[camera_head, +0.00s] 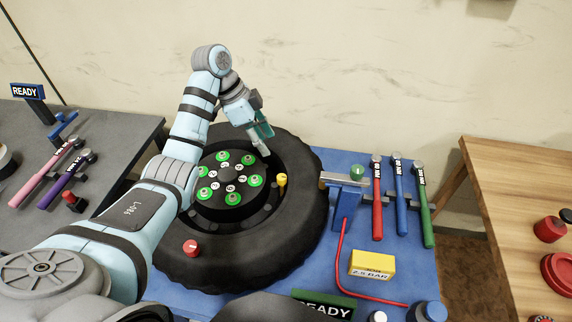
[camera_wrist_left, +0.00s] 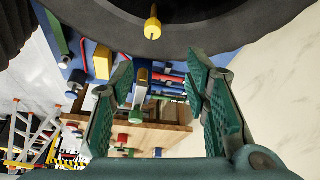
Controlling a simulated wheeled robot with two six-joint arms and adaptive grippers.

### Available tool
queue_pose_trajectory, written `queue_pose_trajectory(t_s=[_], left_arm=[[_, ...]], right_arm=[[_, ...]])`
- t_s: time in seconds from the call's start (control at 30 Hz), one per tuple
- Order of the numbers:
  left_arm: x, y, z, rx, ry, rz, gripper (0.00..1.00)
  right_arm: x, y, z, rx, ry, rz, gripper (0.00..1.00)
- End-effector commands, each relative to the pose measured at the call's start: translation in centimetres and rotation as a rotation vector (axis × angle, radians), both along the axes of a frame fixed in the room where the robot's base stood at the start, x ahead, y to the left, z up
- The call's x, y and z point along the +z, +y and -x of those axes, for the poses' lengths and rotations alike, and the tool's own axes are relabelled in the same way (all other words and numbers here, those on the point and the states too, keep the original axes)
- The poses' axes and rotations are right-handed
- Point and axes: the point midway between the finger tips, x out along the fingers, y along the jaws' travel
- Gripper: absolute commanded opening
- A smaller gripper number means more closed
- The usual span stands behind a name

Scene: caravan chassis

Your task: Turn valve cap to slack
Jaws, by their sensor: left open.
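The valve cap (camera_head: 281,180) is a small yellow piece standing on the right side of the black wheel's rim, inside the tyre (camera_head: 300,230). In the left wrist view the yellow cap (camera_wrist_left: 153,27) shows at the top middle, on a short stem against the dark wheel. My left gripper (camera_head: 264,142) is open and empty, above the back right of the tyre, a little behind and above the cap. In the left wrist view its two green-padded fingers (camera_wrist_left: 165,105) stand wide apart, with the cap beyond them and not between them. My right gripper is not in view.
Green-ringed nuts (camera_head: 224,178) circle the hub. A red knob (camera_head: 191,248) sits at the tyre's front left. Right of the tyre stand a blue stand (camera_head: 346,205) with a green ball, a yellow block (camera_head: 372,265) and red, blue and green hammers (camera_head: 399,185).

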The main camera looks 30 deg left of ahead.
Motion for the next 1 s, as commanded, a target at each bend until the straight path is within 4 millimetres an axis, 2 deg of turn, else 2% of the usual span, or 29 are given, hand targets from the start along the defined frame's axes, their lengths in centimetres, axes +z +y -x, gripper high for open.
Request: queue_pose_trajectory(t_s=[0.03, 0.23, 0.3, 0.53, 0.63, 0.87, 1.0], left_arm=[[-1.4, 0.0, 0.1, 0.004, 0.001, 0.000, 0.42], [-6.6, -1.0, -0.4, 0.014, 0.000, -0.001, 0.42], [-7.7, -1.7, -0.7, 0.016, 0.005, 0.000, 0.42], [-12.1, -3.6, -1.7, 0.014, 0.002, 0.000, 0.42], [-12.9, -3.9, -1.9, 0.013, 0.002, -0.001, 0.42], [-13.0, -4.0, -2.0, 0.012, 0.001, -0.002, 0.42], [-13.0, -4.0, -2.0, 0.012, 0.001, -0.002, 0.23]], right_arm=[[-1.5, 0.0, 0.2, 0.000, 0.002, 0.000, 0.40], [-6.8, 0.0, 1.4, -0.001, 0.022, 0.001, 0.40], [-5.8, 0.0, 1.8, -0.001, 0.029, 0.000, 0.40], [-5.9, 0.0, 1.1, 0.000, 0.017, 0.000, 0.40], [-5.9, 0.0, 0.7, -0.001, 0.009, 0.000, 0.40], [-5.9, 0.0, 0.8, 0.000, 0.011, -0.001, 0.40], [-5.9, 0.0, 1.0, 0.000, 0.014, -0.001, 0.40]])
